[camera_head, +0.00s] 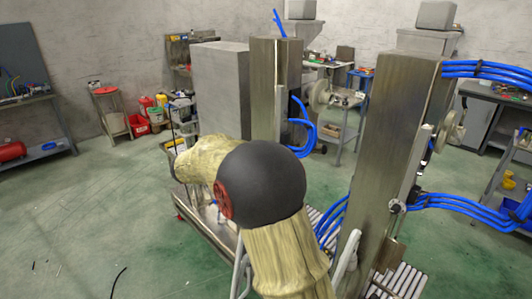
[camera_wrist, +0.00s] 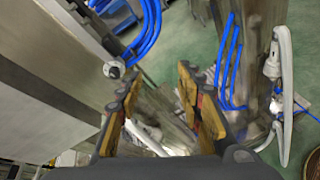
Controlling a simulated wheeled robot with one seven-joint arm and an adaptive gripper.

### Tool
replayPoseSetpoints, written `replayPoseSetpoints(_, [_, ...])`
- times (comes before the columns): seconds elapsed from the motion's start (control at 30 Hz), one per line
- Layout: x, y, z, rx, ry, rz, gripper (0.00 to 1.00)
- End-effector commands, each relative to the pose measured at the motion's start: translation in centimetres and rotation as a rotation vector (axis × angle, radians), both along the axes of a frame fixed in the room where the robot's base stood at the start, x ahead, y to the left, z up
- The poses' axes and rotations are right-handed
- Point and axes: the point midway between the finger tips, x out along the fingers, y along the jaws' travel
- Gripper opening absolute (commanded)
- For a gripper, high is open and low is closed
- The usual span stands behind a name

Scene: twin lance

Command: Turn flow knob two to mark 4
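A small round pale knob with a dark centre (camera_wrist: 114,69) sits on the edge of a grey metal column at the upper left in the wrist view. A similar knob shows on the right column in the head view (camera_head: 397,206). I cannot read a number or marks on it. My gripper (camera_wrist: 160,76) is open and empty in the wrist view, its two fingers well apart. The knob is just left of the left finger, apart from it in the picture. In the head view my gripper is hidden behind my arm.
A second column (camera_head: 268,90) is behind my arm. Open green floor (camera_head: 80,220) lies to the left.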

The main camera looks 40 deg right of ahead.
Motion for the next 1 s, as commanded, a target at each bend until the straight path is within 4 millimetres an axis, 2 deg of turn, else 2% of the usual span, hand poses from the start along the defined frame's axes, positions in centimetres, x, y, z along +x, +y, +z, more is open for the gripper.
replayPoseSetpoints(0.03, [2.0,-1.1,-1.1,-0.059,0.062,0.021,0.37])
replayPoseSetpoints(0.2, [7.2,-3.5,-2.6,-0.237,0.218,0.085,0.37])
replayPoseSetpoints(0.3, [9.2,-4.2,-3.3,-0.307,0.278,0.108,0.37])
replayPoseSetpoints(0.4, [10.4,-4.6,-3.8,-0.349,0.312,0.123,0.37])
replayPoseSetpoints(0.57, [11.0,-5.5,-4.0,-0.371,0.330,0.129,0.37])
replayPoseSetpoints(1.0, [11.3,-11.5,-4.1,-0.368,0.329,0.128,0.37])
